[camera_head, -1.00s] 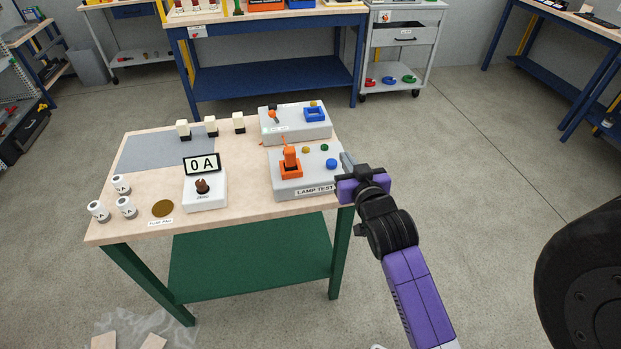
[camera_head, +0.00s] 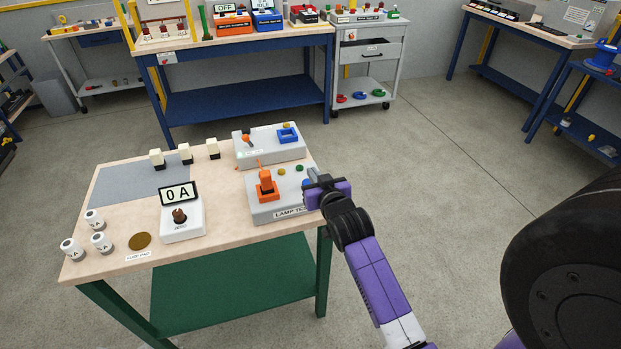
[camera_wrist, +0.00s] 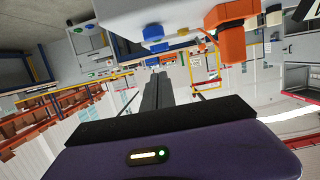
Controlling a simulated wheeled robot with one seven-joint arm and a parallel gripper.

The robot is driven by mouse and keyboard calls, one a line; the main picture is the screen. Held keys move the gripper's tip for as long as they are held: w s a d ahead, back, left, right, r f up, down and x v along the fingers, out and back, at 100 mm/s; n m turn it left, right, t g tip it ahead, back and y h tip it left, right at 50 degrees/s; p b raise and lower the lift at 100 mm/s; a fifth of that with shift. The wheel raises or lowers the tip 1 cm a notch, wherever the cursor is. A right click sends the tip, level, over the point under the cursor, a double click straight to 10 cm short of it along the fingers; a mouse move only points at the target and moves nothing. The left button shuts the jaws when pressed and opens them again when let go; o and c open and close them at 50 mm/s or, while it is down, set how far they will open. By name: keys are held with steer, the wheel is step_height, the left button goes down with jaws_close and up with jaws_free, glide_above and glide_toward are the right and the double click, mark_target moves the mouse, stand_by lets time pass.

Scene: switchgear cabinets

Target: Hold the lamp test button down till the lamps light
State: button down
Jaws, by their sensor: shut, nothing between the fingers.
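The lamp test box (camera_head: 262,211) is grey, with a "LAMP TEST" label (camera_head: 291,213) on its front. It carries an orange lever switch (camera_head: 267,188), a yellow lamp (camera_head: 282,171) and a green lamp (camera_head: 299,168), both looking dull. The blue button (camera_head: 307,184) is partly covered by my gripper (camera_head: 311,174), which is shut and empty at the box's right end. In the wrist view, the closed fingertips (camera_wrist: 158,78) point towards the blue button (camera_wrist: 153,33) and appear apart from it. The box (camera_wrist: 125,14) and orange lever (camera_wrist: 230,32) also show there.
A second grey box (camera_head: 268,150) with a blue frame stands right behind. A white meter reading "0 A" (camera_head: 181,218), fuses (camera_head: 101,242) and a brass disc (camera_head: 140,241) stand left on the wooden tabletop (camera_head: 225,215). Clear floor (camera_head: 430,180) lies to the right.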

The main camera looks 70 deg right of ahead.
steer(key=x, duration=0.3)
steer(key=shift+d, duration=0.1)
step_height(320, 180, down, 3)
steer(key=shift+s+r+p, duration=0.1)
steer(key=shift+r+p, duration=0.05)
steer(key=shift+p, duration=0.25)
steer(key=shift+f, duration=0.65)
steer(key=shift+f, duration=0.1)
